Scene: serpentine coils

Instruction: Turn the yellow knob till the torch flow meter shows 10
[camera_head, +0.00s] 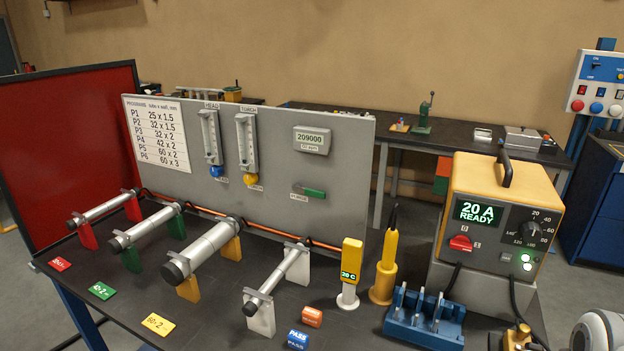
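The yellow knob (250,181) sits at the bottom of the torch flow meter (240,140), on the grey upright panel (290,170). The meter is a clear vertical tube on a scale, under a label that reads TORCH. Its reading is too small to tell. The head flow meter (209,137) with a blue knob (215,171) is just to its left. My gripper is not seen. A white rounded part at the lower right corner looks like my arm, well away from the knob.
Several pipes on coloured stands (205,250) lie on the dark bench in front of the panel. A yellow torch-like tool (386,265), a blue rack (425,318) and a yellow welding unit (500,210) reading 20 A READY stand to the right. A green-handled lever (310,192) is right of the knob.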

